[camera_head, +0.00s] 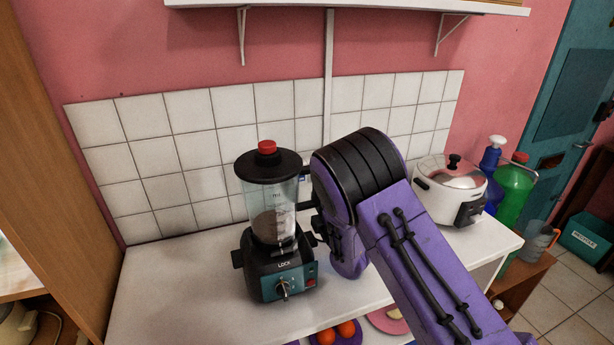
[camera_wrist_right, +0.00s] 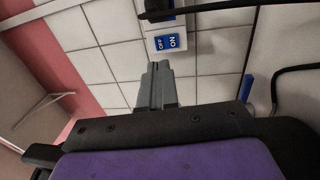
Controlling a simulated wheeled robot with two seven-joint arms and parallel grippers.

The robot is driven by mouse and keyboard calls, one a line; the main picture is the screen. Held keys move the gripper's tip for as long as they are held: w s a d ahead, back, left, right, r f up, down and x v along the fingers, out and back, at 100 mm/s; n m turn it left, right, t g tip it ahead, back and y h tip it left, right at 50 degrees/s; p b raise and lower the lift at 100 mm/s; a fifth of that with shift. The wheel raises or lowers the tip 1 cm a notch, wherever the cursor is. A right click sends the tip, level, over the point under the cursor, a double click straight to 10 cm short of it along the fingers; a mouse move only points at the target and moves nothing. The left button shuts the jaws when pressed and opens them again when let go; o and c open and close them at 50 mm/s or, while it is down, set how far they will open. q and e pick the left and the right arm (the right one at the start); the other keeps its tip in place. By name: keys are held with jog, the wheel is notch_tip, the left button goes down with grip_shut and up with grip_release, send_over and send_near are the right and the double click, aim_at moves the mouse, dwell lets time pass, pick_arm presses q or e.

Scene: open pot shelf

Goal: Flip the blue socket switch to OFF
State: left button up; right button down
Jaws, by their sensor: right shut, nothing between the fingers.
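The blue socket switch (camera_wrist_right: 166,43), labelled OFF and ON, is on a white plate on the tiled wall in the right wrist view. A dark part crosses the top of the plate. I cannot tell which way the switch is tipped. In the head view only a small blue and white bit of the socket (camera_head: 302,179) shows between the blender and my right arm. My right gripper (camera_wrist_right: 157,68) is shut and empty, its fingertips just below the switch in the wrist view, apparently apart from it. In the head view my arm mostly hides it. My left gripper is not in view.
A blender (camera_head: 275,215) with a red-knobbed lid stands on the white counter (camera_head: 170,280), just left of my right arm. A white cooker (camera_head: 450,188) is to the right. Blue and green bottles (camera_head: 512,190) stand beyond it. A shelf (camera_head: 360,4) hangs above.

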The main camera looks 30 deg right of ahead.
jog(key=p+x, duration=0.3)
jog(key=x, duration=0.6)
jog(key=shift+d, duration=0.15)
